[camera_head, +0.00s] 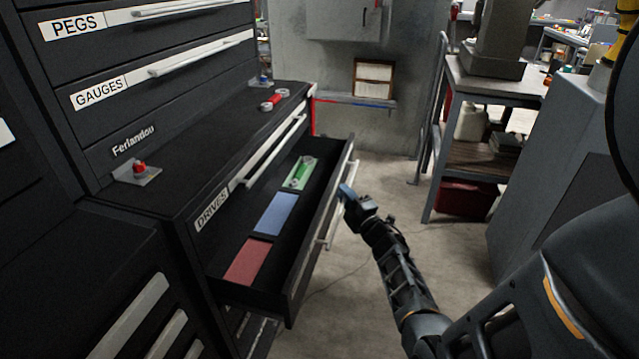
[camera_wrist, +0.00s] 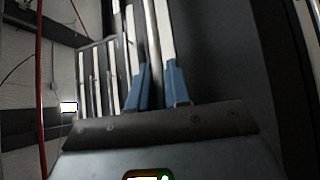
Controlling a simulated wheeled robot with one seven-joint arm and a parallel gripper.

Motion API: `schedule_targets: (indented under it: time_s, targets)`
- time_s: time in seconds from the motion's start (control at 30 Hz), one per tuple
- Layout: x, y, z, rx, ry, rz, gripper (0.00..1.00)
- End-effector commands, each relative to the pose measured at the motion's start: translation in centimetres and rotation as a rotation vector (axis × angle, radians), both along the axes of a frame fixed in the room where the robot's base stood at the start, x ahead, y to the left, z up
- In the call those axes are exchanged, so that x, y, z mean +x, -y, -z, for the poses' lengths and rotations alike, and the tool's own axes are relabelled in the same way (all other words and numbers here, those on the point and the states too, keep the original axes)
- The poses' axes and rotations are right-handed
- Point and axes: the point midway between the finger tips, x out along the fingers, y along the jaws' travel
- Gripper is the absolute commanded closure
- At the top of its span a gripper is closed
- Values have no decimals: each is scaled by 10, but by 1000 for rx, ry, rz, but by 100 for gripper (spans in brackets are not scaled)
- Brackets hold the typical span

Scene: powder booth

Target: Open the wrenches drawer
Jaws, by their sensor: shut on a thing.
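A black drawer (camera_head: 318,228) stands pulled out from the dark cabinet, below the shut drawer labelled DRIVES (camera_head: 212,209). Its front faces away from the head camera, so its label is hidden. Inside lie a red, a blue (camera_head: 276,213) and a green (camera_head: 299,172) panel, with a pale object on the green one. My gripper (camera_head: 347,192) is at the light handle (camera_head: 341,206) on the front of this drawer. In the wrist view its blue fingers (camera_wrist: 158,85) are shut on the handle bar (camera_wrist: 152,45), which runs between them.
Above are shut drawers labelled PEGS (camera_head: 75,27) and GAUGES (camera_head: 100,93). A shelved bench (camera_head: 480,80) stands at right. Bare floor (camera_head: 385,175) lies between it and the drawer.

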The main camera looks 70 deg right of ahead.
Motion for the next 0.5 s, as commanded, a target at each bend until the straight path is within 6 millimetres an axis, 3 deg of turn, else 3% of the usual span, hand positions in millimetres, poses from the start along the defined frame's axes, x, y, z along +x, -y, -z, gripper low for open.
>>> schedule_targets:
  time_s: [0.03,0.2,0.5]
  targets:
    - [-15,1,-1,3,-2,4,100]
    - [-56,4,1,1,-2,3,100]
    - [-100,7,2,1,-2,0,100]
